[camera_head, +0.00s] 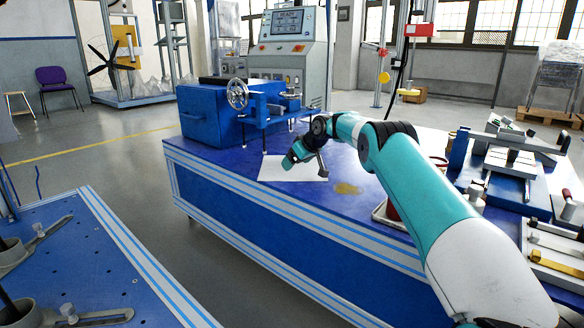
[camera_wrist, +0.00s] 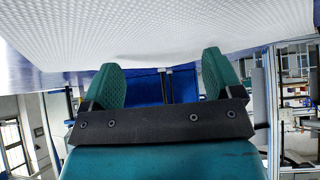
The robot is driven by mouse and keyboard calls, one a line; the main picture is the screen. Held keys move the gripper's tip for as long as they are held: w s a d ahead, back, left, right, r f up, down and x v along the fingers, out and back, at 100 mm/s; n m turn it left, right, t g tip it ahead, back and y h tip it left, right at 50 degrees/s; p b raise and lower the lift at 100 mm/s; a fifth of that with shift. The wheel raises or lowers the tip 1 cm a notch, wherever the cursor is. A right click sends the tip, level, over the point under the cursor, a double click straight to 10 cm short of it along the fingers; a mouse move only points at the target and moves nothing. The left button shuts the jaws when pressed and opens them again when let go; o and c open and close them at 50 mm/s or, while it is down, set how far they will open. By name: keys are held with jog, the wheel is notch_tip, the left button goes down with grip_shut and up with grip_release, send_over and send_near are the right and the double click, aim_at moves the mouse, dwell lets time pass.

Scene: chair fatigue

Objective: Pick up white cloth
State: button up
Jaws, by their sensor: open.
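The white cloth (camera_head: 276,173) lies flat on the blue workbench (camera_head: 245,188), in the middle of the head view. In the wrist view the textured white cloth (camera_wrist: 160,28) fills the top of the picture, close to the fingers. My gripper (camera_head: 289,160) is over the cloth's left part in the head view. In the wrist view my gripper (camera_wrist: 162,84) has its two green fingers spread wide apart, with nothing between them. Whether a fingertip touches the cloth cannot be told.
A yellowish spill (camera_head: 346,188) is on the bench right of the cloth. A blue machine with a handwheel (camera_head: 238,94) stands behind it. A red container (camera_head: 392,208) and trays of tools (camera_head: 512,160) are to the right. Another blue table (camera_head: 85,270) is at front left.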

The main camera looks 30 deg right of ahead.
jog(key=shift+f, duration=0.1)
grip_shut()
dwell(0.6)
notch_tip(320, 180, up, 21)
jog(key=p, duration=2.1)
jog(key=shift+p, duration=0.35)
